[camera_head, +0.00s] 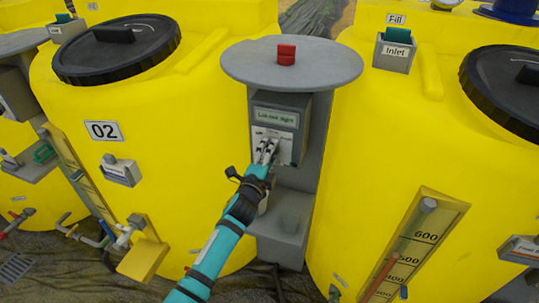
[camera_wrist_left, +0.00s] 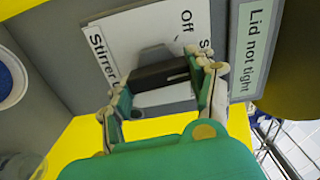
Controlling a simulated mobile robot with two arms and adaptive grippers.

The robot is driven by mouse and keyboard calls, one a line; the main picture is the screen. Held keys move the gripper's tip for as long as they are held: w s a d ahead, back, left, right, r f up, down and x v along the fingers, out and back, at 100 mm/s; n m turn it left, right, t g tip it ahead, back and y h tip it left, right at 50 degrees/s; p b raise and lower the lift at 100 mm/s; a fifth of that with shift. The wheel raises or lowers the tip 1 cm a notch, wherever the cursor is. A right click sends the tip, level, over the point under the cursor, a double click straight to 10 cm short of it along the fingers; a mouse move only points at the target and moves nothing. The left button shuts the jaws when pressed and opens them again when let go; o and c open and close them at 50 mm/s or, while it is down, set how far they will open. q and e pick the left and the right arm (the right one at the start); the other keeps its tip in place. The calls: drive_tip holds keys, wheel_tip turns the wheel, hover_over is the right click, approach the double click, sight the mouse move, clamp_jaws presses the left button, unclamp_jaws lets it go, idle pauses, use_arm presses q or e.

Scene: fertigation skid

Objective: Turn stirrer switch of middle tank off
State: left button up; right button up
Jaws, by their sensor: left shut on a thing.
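The control box (camera_head: 280,106) stands on a grey post between two yellow tanks. The tank marked 02 (camera_head: 215,95) is on its left. In the left wrist view the white stirrer plate (camera_wrist_left: 110,50) carries the words "Stirrer" and "Off". The black stirrer switch (camera_wrist_left: 160,74) sits on this plate. My left gripper (camera_head: 266,150) reaches the box front from below. In the left wrist view its fingers (camera_wrist_left: 162,80) are shut on the switch, one at each end. The fingers and hand hide part of the plate. My right gripper is in neither view.
A "Lid not tight" display (camera_head: 276,117) is above the plate. A round grey top (camera_head: 245,65) with a red block (camera_head: 286,54) overhangs the box. A grey ledge (camera_head: 283,238) is below. Level gauges (camera_head: 415,240) and pipe valves (camera_head: 130,230) stick out from the tanks.

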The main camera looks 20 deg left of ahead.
use_arm(q)
drive_tip(key=n, duration=0.4)
drive_tip(key=shift+n, duration=0.3)
drive_tip(key=shift+a+n+p, duration=0.1)
drive_tip(key=shift+n+p, duration=0.3)
drive_tip(key=shift+n, duration=1.5)
drive_tip(key=o, duration=1.2)
drive_tip(key=shift+r, duration=0.1)
drive_tip(key=s, duration=1.2)
drive_tip(key=shift+a, duration=0.2)
